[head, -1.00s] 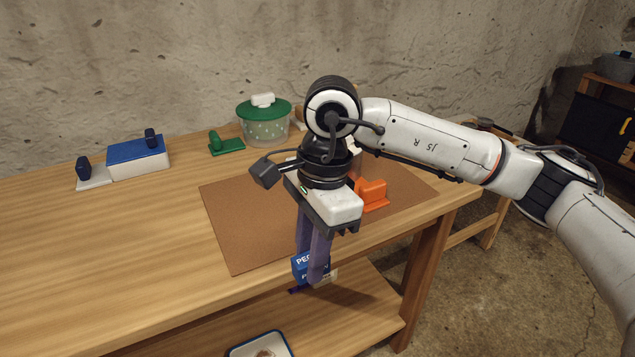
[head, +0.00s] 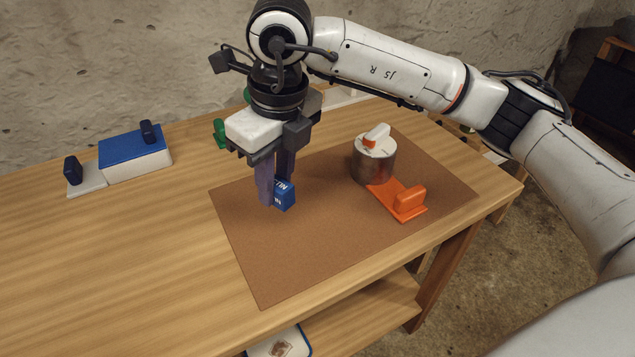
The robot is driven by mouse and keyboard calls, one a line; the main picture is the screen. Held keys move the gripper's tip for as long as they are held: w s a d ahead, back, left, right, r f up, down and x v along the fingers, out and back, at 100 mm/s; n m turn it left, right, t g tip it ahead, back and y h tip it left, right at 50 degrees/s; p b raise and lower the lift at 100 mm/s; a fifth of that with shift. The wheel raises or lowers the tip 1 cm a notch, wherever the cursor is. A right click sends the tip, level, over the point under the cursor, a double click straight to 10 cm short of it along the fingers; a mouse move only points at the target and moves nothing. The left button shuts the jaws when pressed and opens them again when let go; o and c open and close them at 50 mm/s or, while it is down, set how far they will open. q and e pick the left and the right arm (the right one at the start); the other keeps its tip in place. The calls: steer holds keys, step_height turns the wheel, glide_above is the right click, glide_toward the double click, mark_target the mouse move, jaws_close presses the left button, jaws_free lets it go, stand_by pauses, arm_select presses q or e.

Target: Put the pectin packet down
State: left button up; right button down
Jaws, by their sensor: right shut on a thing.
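The pectin packet (head: 284,196) is a small blue box with white lettering, in the head view left of centre. My right gripper (head: 274,192) is shut on it, its two purple-grey fingers pointing down. The packet is over the left part of the brown mat (head: 330,245). I cannot tell whether its underside touches the mat, and the fingers hide part of it. My left gripper does not show.
On the mat's right stand a metal pot (head: 373,163) with a white-topped lid and an orange piece (head: 406,201) with an upright grip. A blue-topped white box (head: 136,157) stands at the left. A green piece (head: 220,133) is behind the gripper. A tray (head: 282,342) sits on the lower shelf.

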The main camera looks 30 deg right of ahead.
glide_above(280, 236)
steer(key=f, duration=0.5)
steer(key=shift+s+d+f+p, duration=0.2)
steer(key=shift+s+p, duration=0.1)
steer(key=shift+s, duration=0.05)
step_height(280, 236, down, 4)
steer(key=shift+r, duration=0.15)
steer(key=shift+w+f, duration=0.1)
steer(key=shift+f, duration=0.2)
steer(key=c, duration=1.5)
jaws_free()
steer(key=shift+c, duration=0.2)
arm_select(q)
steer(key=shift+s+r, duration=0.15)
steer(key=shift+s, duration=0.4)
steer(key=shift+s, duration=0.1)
